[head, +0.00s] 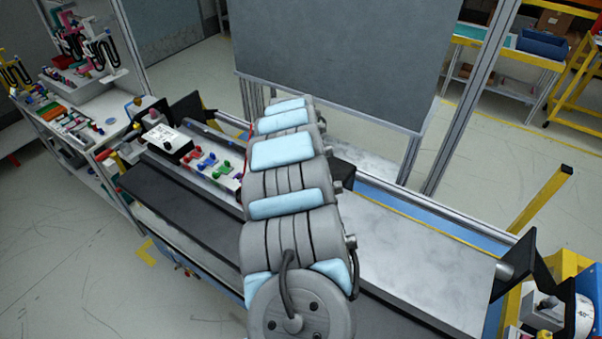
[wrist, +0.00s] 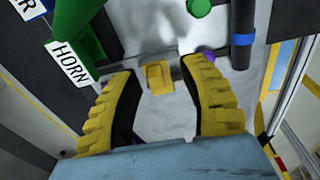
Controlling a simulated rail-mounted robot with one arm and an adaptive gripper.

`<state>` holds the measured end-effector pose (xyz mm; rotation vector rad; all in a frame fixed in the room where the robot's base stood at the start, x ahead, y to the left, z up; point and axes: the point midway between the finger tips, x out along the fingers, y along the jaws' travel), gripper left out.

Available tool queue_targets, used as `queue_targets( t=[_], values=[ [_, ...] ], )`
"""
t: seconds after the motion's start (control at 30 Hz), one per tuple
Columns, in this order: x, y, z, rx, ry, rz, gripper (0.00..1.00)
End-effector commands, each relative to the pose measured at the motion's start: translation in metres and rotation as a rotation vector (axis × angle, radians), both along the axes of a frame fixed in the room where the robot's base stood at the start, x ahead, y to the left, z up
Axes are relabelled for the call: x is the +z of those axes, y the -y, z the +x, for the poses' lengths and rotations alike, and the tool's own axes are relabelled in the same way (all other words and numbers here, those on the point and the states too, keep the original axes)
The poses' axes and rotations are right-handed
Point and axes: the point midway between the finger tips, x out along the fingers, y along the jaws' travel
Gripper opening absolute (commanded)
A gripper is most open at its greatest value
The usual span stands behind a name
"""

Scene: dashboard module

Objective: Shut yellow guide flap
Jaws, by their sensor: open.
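The yellow guide flap (wrist: 157,78) shows in the wrist view as a small yellow plate on the pale metal panel (wrist: 165,110). It lies in line with the gap between the fingertips of my gripper (wrist: 160,68). The fingers are yellow and black, spread apart, with nothing held between them. I cannot tell the flap's angle or whether a finger touches it. In the head view my arm hides the flap and my gripper.
A green part (wrist: 88,35) and a HORN label (wrist: 70,65) are left of the fingers. The rail's grey top (head: 410,260) is clear at right.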

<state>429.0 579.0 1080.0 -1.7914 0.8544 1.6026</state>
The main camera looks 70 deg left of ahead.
Motion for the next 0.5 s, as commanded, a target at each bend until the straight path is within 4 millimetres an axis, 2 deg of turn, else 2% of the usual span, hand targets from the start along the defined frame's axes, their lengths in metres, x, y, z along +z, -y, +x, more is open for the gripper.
queue_targets(
  t=[0.23, 0.4, 0.5],
  values=[
    [0.010, 0.001, -0.005, 0.005, -0.006, 0.000, 0.43],
    [0.045, -0.002, -0.006, 0.004, -0.002, 0.001, 0.43],
    [0.056, -0.005, -0.008, 0.006, -0.004, 0.004, 0.43]
  ],
)
